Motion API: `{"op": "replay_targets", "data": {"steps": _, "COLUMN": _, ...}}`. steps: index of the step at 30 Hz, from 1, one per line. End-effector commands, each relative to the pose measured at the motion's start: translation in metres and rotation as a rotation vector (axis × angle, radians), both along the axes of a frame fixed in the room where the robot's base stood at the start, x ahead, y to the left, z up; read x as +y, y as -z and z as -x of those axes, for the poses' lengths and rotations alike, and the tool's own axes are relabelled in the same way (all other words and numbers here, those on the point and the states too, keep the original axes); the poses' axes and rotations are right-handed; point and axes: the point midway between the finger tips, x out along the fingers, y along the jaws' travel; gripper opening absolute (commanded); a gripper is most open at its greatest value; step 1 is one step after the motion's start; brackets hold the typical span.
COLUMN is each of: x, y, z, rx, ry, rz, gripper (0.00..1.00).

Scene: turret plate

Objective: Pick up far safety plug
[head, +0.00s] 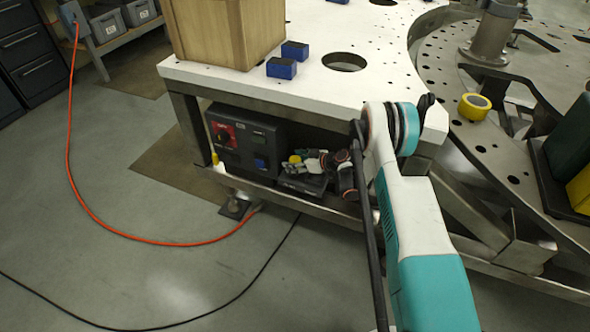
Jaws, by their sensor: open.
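My arm reaches over the corner of the white plate (390,90) and bends down to the shelf space beneath it. My gripper (300,166) is small in the head view, pointing left under the plate's edge, and it is open. A small yellow-topped piece (295,159) shows right at the fingertips, above a low black block (302,184). It may be a safety plug, but I cannot tell for sure. I cannot tell whether the fingers touch it. The gripper and my wrist hide part of the block and anything behind them.
A dark control box (243,140) with a red switch stands left of the block. The plate overhangs closely above. Blue blocks (281,68) and a wooden box (225,35) sit on top. An orange cable (70,150) crosses the floor. A yellow roll (474,106) lies at right.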

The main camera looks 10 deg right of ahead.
Motion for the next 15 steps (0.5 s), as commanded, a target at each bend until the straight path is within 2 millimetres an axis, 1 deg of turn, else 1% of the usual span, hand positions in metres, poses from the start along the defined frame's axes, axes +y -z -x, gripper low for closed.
{"op": "replay_targets", "data": {"steps": 6, "x": 0.0016, "y": 0.0006, "z": -0.0019, "rx": 0.000, "ry": 0.000, "rz": 0.000, "gripper": 0.64}}
{"op": "replay_targets", "data": {"steps": 7, "x": 0.0016, "y": 0.0006, "z": -0.0019, "rx": 0.000, "ry": 0.000, "rz": 0.000, "gripper": 0.62}}
{"op": "replay_targets", "data": {"steps": 13, "x": 0.0016, "y": 0.0006, "z": -0.0018, "rx": 0.000, "ry": 0.000, "rz": 0.000, "gripper": 0.16}}
{"op": "replay_targets", "data": {"steps": 14, "x": 0.0015, "y": 0.0006, "z": -0.0018, "rx": 0.000, "ry": 0.001, "rz": 0.000, "gripper": 0.12}}
{"op": "replay_targets", "data": {"steps": 15, "x": 0.0016, "y": 0.0006, "z": -0.0018, "rx": 0.000, "ry": 0.000, "rz": 0.000, "gripper": 0.12}}
